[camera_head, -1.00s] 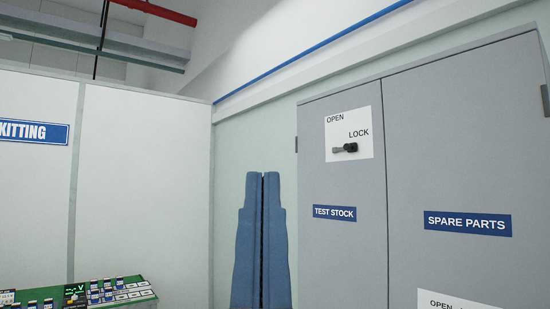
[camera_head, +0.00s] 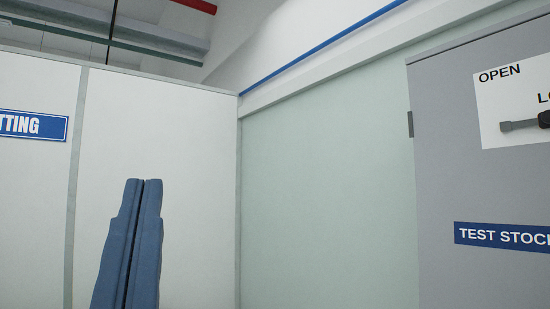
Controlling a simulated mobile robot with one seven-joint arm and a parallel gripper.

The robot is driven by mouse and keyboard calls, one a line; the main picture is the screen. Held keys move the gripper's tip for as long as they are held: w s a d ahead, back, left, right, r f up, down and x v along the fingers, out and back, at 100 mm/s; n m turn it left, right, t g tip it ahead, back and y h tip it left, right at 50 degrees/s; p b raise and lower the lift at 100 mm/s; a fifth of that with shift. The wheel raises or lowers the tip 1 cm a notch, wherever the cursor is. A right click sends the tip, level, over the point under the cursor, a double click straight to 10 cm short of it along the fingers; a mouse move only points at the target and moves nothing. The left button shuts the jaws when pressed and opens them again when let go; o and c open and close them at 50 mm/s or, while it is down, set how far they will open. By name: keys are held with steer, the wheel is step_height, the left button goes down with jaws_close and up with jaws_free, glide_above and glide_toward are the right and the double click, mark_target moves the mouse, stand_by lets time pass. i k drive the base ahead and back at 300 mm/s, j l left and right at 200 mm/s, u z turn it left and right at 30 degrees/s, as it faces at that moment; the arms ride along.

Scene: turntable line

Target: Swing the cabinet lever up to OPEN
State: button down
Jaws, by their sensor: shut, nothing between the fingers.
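The grey cabinet (camera_head: 440,180) stands at the right edge of the head view, partly cut off. On its door is a white plate (camera_head: 497,85) marked OPEN at the upper left, with a second label cut off by the frame edge. The dark lever (camera_head: 520,125) lies about level on this plate, its grey end pointing left and its dark hub at the frame's edge. Below is a blue TEST STOCK label (camera_head: 500,236). My gripper (camera_head: 142,182) is at the lower left, blue, pointing up, its two fingers together and empty. It is well left of the lever and apart from it.
A white partition (camera_head: 180,130) with a blue sign (camera_head: 35,124) stands behind my gripper. A pale green wall (camera_head: 325,190) fills the gap between the partition and the cabinet. A dark hinge (camera_head: 410,124) shows on the cabinet's left edge.

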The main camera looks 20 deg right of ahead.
mark_target(542, 120)
steer(key=i+j+z, duration=0.2)
steer(key=i, duration=0.3)
steer(key=i+z, duration=0.2)
steer(key=i, duration=0.35)
steer(key=i+j+z, duration=0.2)
steer(key=i, duration=0.25)
steer(key=i+z, duration=0.2)
steer(key=z, duration=0.2)
steer(key=i+j+z, duration=0.2)
steer(key=z, duration=0.25)
steer(key=i+j+z, duration=0.2)
steer(key=z, duration=0.2)
steer(key=i+j+z, duration=0.15)
steer(key=z, duration=0.25)
steer(key=i+j+z, duration=0.15)
steer(key=j+z, duration=0.2)
steer(key=i+l, duration=0.1)
steer(key=l, duration=0.55)
steer(key=i, duration=0.05)
